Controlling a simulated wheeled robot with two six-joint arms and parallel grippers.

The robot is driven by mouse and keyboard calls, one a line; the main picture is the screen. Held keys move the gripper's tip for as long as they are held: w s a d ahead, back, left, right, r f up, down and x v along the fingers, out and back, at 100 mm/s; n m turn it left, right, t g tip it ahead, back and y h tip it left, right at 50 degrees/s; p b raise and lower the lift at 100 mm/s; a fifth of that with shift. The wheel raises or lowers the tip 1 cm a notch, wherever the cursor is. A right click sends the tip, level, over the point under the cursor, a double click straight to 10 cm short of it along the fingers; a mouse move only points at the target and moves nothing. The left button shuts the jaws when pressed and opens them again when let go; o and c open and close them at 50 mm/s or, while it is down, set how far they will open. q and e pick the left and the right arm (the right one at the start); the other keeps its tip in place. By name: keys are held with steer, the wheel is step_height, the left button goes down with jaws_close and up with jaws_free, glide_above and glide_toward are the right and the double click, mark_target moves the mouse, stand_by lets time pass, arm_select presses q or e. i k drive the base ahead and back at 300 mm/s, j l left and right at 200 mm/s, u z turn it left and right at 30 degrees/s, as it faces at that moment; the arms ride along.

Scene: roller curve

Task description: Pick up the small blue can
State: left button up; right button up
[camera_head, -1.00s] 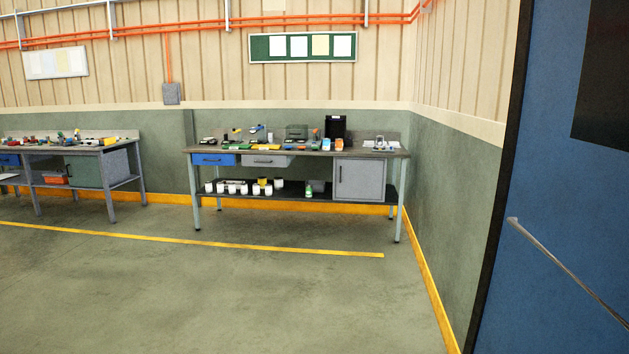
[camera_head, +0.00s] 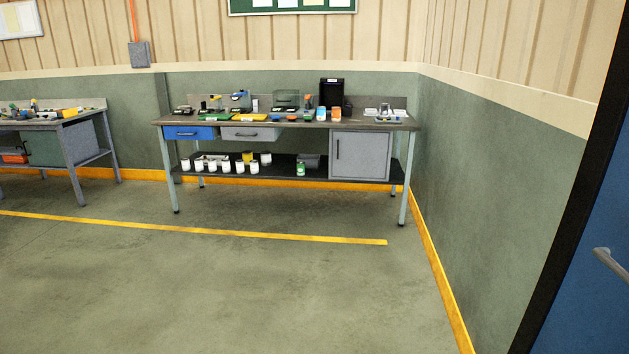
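A workbench (camera_head: 300,124) stands against the far wall, with many small items on its top. White cups or cans (camera_head: 228,167) and a green-and-white container (camera_head: 301,169) stand on the lower shelf. Neither of my grippers shows in the head view.
A second cluttered bench (camera_head: 62,122) stands at the left. A blue door (camera_head: 598,290) with a metal handle is close at the right, beside the green wall (camera_head: 500,190). The floor (camera_head: 220,290) ahead is clear, crossed by a flat yellow line (camera_head: 200,229).

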mark_target(321, 110)
steer(key=i+j, duration=0.1)
steer(key=i, duration=5.75)
steer(key=i+z, duration=0.2)
steer(key=i, duration=0.5)
